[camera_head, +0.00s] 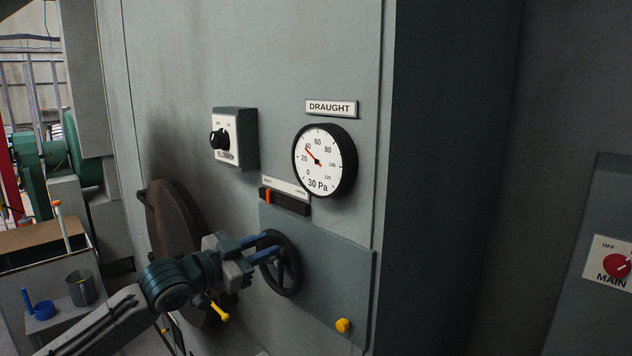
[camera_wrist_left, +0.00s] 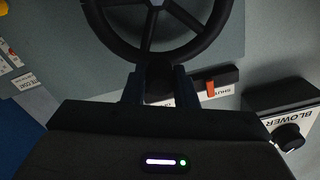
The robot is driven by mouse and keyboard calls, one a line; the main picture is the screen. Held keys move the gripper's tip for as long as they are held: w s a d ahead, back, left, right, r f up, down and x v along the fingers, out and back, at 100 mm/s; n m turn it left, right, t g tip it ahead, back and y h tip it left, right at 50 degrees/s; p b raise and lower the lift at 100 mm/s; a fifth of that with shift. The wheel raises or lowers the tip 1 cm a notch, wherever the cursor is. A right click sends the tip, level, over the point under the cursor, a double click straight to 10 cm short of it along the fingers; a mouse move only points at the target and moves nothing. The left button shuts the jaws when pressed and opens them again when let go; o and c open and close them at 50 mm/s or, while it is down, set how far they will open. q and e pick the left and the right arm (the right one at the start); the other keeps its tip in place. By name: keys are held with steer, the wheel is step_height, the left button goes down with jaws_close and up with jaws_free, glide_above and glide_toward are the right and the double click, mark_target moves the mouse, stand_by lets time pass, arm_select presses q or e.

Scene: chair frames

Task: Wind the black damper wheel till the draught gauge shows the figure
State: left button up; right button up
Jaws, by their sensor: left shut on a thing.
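The black damper wheel (camera_head: 297,270) is mounted on a grey-green plate below the gauge. It also shows at the top of the left wrist view (camera_wrist_left: 192,52). My left gripper (camera_head: 268,247) is shut on the wheel at its rim; in the left wrist view its blue fingers (camera_wrist_left: 158,88) sit either side of a dark part at the rim. The round white draught gauge (camera_head: 325,160) has a red needle pointing to the upper left, near 40. "30 Pa" is written low on its face. My right gripper is not in view.
A black slot indicator (camera_head: 290,204) above the wheel has an orange marker near its left end. A blower switch box (camera_head: 247,140) is left of the gauge. A dark round door (camera_head: 170,222) stands behind my left arm. A main switch (camera_head: 616,265) is far right.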

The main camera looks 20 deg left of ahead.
arm_select(q)
steer(key=shift+w+a, duration=0.3)
steer(key=shift+a, duration=0.45)
steer(key=w+a+f+b, duration=0.2)
steer(key=a+f+b, duration=0.4)
steer(key=f+b, duration=0.3)
steer(key=shift+w+f+b, duration=0.2)
steer(key=shift+f+b, duration=0.2)
steer(key=shift+b, duration=0.4)
